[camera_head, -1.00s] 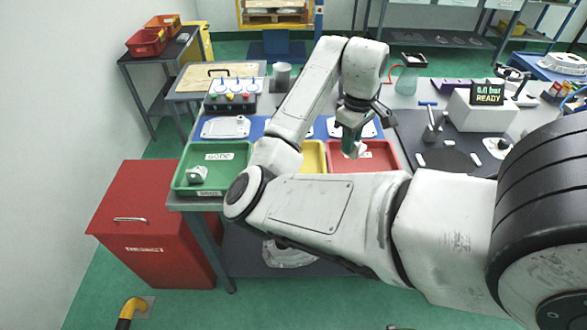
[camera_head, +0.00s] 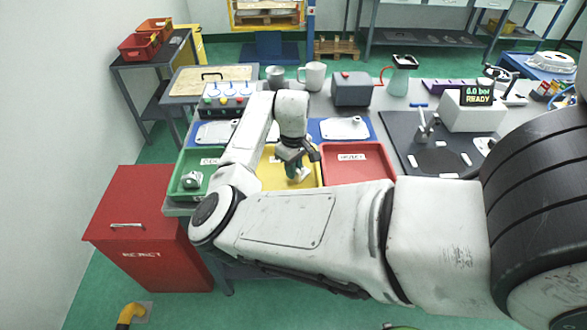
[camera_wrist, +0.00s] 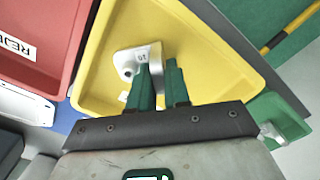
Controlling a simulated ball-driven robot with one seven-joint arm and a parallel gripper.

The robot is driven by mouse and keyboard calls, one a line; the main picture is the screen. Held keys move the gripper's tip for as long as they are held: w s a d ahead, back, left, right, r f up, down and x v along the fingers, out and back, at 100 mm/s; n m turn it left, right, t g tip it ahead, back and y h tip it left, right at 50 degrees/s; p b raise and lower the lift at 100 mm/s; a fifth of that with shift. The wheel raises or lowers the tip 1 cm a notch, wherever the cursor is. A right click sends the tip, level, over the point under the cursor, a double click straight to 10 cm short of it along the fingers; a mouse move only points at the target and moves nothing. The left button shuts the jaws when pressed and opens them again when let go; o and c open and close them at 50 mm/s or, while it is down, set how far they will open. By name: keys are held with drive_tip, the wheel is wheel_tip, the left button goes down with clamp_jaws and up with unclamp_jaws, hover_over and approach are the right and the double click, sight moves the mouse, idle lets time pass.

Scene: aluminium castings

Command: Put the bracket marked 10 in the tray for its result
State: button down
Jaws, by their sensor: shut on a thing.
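My gripper (camera_head: 294,174) has green fingers and is shut on a pale metal bracket (camera_wrist: 139,58), which has a small marking that seems to read 10, seen turned around in the wrist view. The bracket is in or just above the yellow tray (camera_wrist: 205,28); I cannot tell whether it touches the tray floor. The yellow tray's label is mostly hidden. The red tray (camera_head: 360,176) is beside it on the right in the head view, with a reject label and nothing in it. The green tray (camera_head: 183,160) is on the left, partly behind my arm.
Another bracket (camera_head: 192,179) lies in the green tray. A red bin (camera_head: 140,215) stands on the floor at left. Behind the trays are a casting on a blue mat (camera_head: 343,128), a control box (camera_head: 226,103), a grey box (camera_head: 352,90) and a white mug (camera_head: 313,76).

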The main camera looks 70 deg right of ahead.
drive_tip(key=shift+f, duration=0.6)
drive_tip(key=c, duration=1.1)
unclamp_jaws()
drive_tip(key=shift+f, duration=0.1)
